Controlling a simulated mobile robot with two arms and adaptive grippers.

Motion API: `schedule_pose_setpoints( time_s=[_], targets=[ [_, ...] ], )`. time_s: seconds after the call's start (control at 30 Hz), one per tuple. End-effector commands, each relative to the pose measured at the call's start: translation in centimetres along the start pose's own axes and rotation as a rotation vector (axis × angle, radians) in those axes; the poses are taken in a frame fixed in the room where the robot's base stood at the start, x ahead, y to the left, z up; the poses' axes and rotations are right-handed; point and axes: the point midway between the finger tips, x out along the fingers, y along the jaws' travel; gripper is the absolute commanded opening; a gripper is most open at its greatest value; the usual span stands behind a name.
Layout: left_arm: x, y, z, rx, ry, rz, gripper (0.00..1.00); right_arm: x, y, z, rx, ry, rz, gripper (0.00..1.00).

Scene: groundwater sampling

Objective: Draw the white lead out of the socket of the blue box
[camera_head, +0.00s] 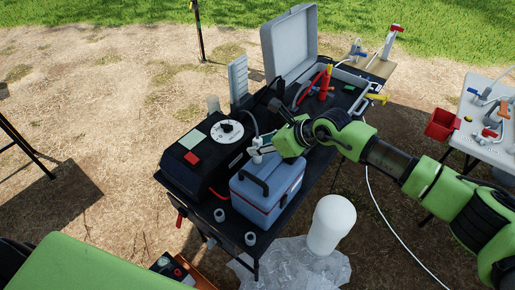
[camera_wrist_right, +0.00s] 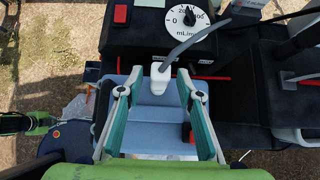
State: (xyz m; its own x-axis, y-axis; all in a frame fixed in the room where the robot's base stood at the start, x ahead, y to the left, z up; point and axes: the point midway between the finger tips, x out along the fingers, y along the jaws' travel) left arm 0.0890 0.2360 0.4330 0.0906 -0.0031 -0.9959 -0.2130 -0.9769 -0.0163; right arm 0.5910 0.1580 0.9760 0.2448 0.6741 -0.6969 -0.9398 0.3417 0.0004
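The blue box (camera_head: 268,190), with a dark carry handle, stands on the black table at its near end. It also shows in the wrist view (camera_wrist_right: 150,134), below the fingers. The white lead's plug (camera_wrist_right: 160,76) sits upright at the box's far edge, and its grey-white cable (camera_wrist_right: 202,37) bends up to the right. My right gripper (camera_wrist_right: 160,82) is open, with one finger on each side of the plug and a visible gap on both sides. In the head view the right gripper (camera_head: 262,153) hovers over the box's far side. The socket itself is hidden under the plug. My left gripper is out of view.
A black case with a dial (camera_head: 226,131) stands left of the box, close to the right gripper. An open grey case (camera_head: 290,45) and a red tool (camera_head: 324,82) are farther back. A white cylinder (camera_head: 331,225) stands below the table's right side.

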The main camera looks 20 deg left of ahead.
Motion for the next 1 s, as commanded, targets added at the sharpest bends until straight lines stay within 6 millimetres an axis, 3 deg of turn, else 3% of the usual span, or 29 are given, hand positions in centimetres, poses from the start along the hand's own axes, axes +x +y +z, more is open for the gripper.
schedule_pose_setpoints(
  time_s=[0.03, 0.17, 1.0],
  targets=[
    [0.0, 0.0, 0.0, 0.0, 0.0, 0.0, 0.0, 0.0, 0.0, 0.0, 0.0, 0.0, 0.0, 0.33],
    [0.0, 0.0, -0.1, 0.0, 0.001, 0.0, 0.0, 0.0, 0.0, 0.0, 0.0, 0.0, 0.0, 0.0],
    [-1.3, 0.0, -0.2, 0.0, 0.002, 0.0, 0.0, -1.7, 0.0, 1.7, -0.001, -0.001, 0.0, 0.0]
  ],
)
